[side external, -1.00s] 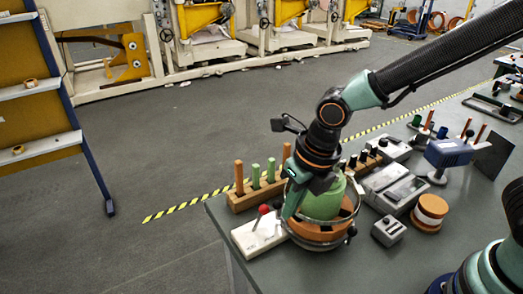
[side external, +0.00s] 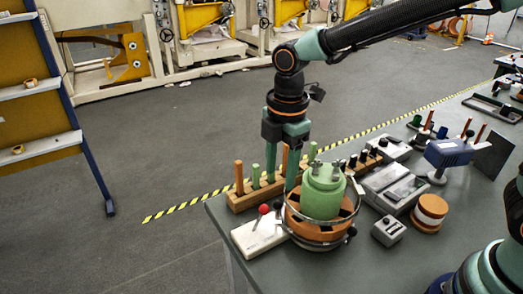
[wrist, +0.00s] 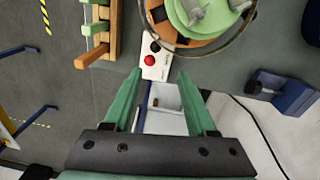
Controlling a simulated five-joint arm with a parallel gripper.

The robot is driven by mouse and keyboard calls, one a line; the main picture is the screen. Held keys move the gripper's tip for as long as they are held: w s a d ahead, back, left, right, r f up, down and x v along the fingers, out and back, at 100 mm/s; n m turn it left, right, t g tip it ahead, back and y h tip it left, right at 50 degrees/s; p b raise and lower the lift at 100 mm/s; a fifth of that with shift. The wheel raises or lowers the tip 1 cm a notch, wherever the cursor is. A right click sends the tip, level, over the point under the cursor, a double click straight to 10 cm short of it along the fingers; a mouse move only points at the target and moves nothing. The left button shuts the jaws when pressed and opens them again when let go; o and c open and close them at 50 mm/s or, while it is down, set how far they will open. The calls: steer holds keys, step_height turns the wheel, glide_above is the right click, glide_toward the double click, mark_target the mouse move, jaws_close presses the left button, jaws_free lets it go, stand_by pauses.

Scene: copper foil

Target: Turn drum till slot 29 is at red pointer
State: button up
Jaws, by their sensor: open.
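The drum (side external: 320,222) is orange with dark slots around its rim. A green cylinder (side external: 321,196) with grey knobs stands on its top, and a metal ring surrounds it. The drum is partly cut off at the top of the wrist view (wrist: 152,8). No slot numbers can be read. A red ball (side external: 263,209) is on a white block (side external: 255,233) left of the drum; I cannot tell whether it is the red pointer. My gripper (side external: 281,181) is open and empty, upright at the drum's back left. In the wrist view its fingertips (wrist: 160,76) are apart, below the white block.
A wooden rack (side external: 240,202) with orange and green pegs stands behind the drum, close to my gripper. Grey boxes (side external: 388,231) and an orange-and-white spool (side external: 430,212) lie to the right. The table's left edge is close to the white block.

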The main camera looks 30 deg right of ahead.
mark_target(277, 202)
steer(key=f+m, duration=0.1)
steer(key=f, duration=0.3)
steer(key=w+f+m, duration=0.1)
steer(key=f+m, duration=0.1)
steer(key=f, duration=0.2)
steer(key=f+m, duration=0.1)
steer(key=f, duration=0.3)
steer(key=shift+w+d+m+g, duration=0.25)
steer(key=shift+d+m+g, duration=0.05)
steer(key=shift+d, duration=0.05)
steer(key=shift+r, duration=0.1)
jaws_close()
stand_by(1.1)
